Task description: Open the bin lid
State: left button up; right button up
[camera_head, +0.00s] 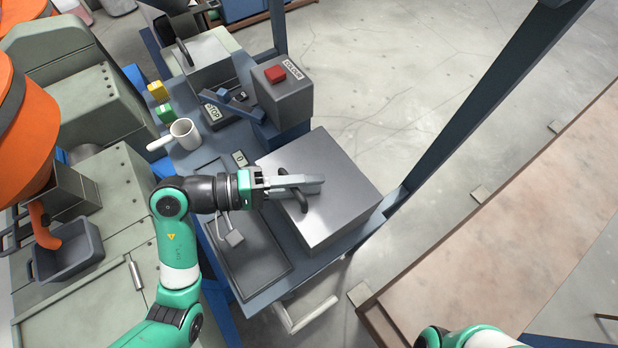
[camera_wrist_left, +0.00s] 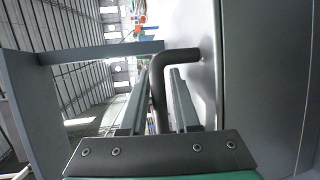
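The bin (camera_head: 345,205) is a grey metal box at the near right end of the blue bench. Its flat top lid (camera_head: 318,155) looks closed. A dark bent handle (camera_head: 300,200) stands on the lid. My left gripper (camera_head: 318,185) is over the lid at the handle. The fingers partly hide the handle in the head view. My right gripper is not in view; only part of my right arm shows at the bottom.
A grey box with a red button (camera_head: 275,73) stands behind the bin. A white mug (camera_head: 184,134) and a dark tray (camera_head: 255,262) are on the bench left of it. A blue post (camera_head: 480,100) rises to the right. Open floor lies behind.

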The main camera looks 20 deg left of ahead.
pick_arm(q)
jog(key=shift+w+d, duration=0.1)
jog(key=shift+d, duration=0.1)
grip_shut()
dwell(1.3)
